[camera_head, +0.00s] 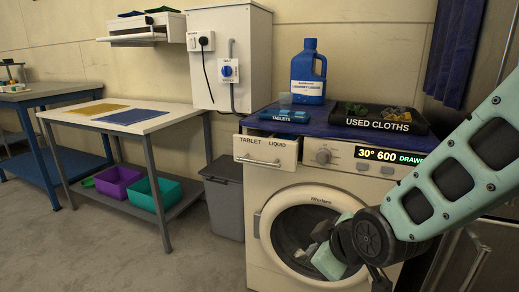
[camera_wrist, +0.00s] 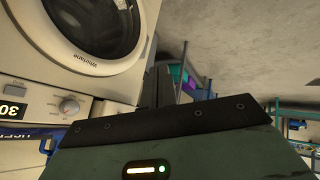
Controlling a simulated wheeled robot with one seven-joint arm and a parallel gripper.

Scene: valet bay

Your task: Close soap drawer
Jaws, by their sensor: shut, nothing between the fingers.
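The soap drawer (camera_head: 268,152) is pulled out at the upper left of the washing machine (camera_head: 257,195). Its cream front has a bar handle, and its top reads TABLET and LIQUID. My gripper (camera_head: 328,262) is in front of the round door, below and to the right of the drawer and apart from it. It is shut and empty; its fingertips are hard to make out. In the wrist view, my gripper's dark edge and green body fill the bottom, and the machine (camera_wrist: 117,80) appears upside down with its door and knob. My gripper hides much of the drawer's area there.
A blue detergent jug (camera_head: 308,72), a tablets box (camera_head: 285,114) and a used cloths tray (camera_head: 380,118) stand on the machine. The display (camera_head: 388,155) is lit. A grey bin (camera_head: 223,200) and a work table (camera_head: 118,118) are at left. The floor (camera_head: 90,255) in front is clear.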

